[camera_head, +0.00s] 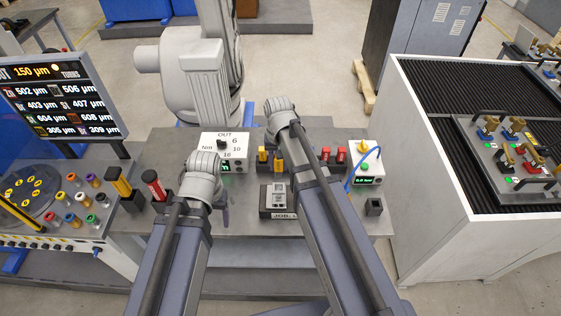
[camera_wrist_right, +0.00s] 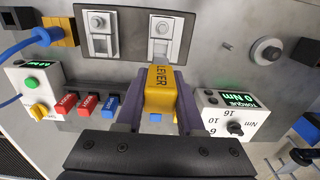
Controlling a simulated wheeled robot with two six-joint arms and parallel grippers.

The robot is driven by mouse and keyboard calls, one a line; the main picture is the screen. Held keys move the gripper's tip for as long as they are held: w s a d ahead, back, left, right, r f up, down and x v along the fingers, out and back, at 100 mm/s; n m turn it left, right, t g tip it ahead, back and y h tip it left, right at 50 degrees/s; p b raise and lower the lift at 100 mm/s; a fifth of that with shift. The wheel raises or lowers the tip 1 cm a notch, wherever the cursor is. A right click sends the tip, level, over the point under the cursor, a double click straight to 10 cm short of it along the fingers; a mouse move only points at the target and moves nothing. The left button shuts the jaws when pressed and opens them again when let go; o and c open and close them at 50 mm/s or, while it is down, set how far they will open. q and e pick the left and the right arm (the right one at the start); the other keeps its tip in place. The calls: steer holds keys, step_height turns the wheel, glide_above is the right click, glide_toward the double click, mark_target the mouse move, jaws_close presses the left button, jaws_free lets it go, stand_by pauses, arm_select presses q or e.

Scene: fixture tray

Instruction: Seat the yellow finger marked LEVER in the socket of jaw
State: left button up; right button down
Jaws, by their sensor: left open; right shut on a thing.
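The yellow finger marked LEVER (camera_wrist_right: 158,76) is between the purple fingers of my right gripper (camera_wrist_right: 162,98), which is shut on it. Its lettered face shows in the right wrist view; its lower end has a blue patch. The dark jaw plate (camera_wrist_right: 130,14) is just beyond the finger and carries two pale metal jaw blocks, one at left (camera_wrist_right: 99,44) and one at right (camera_wrist_right: 162,48). The LEVER appears apart from both. In the head view the JOB fixture (camera_head: 278,214) sits between my arms, and my right forearm hides the right gripper. My left gripper (camera_head: 225,211) is open, left of the fixture.
A torque box (camera_wrist_right: 235,115) and a green-button box (camera_wrist_right: 38,92) flank the work area. Red and blue fingers (camera_wrist_right: 88,103) stand in a row. Yellow fingers (camera_head: 263,154) stand behind the fixture. A small dark block (camera_head: 374,206) is at right. Bare table lies around the fixture.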

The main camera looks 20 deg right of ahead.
mark_target(278, 174)
steer(key=shift+f, duration=0.2)
step_height(278, 174, down, 5)
steer(key=b, duration=0.5)
steer(key=shift+f+b, duration=0.2)
steer(key=shift+b, duration=0.2)
steer(key=shift+f+b, duration=2.15)
steer(key=shift+f, duration=0.05)
stand_by(0.9)
steer(key=shift+c, duration=2.2)
jaws_free()
steer(key=shift+r, duration=0.15)
step_height(278, 174, up, 8)
steer(key=p, duration=0.8)
steer(key=shift+f, duration=0.2)
